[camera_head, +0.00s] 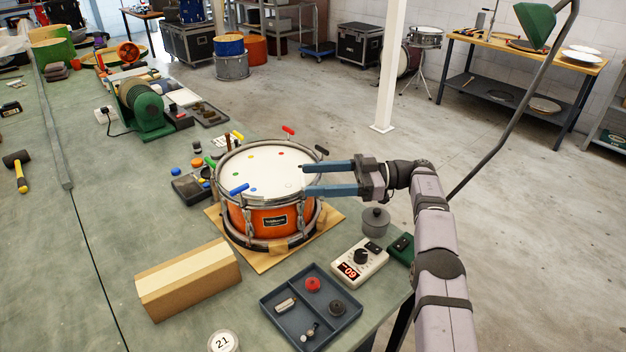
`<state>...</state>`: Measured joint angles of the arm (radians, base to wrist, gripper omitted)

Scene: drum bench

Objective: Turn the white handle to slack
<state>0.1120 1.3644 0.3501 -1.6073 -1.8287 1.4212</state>
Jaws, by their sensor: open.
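The orange drum (262,218) stands on a board on the green bench, its white head facing up. Colored handles stick out around its rim: red (288,130), black (321,150), yellow (238,135) and blue (239,189). My gripper (306,180) reaches in from the right, level, with its two blue fingers apart at the drum's right rim. A small pale part (301,183) shows close to the lower fingertip. It may be the white handle, but it is too small to be sure, and the fingers partly cover that side. I see nothing clearly gripped.
A device with a red display (358,262), a grey lidded pot (376,220) and a divided tray (311,307) lie in front of the drum. A wooden block (188,279) is at front left. A green motor (145,108) stands behind left.

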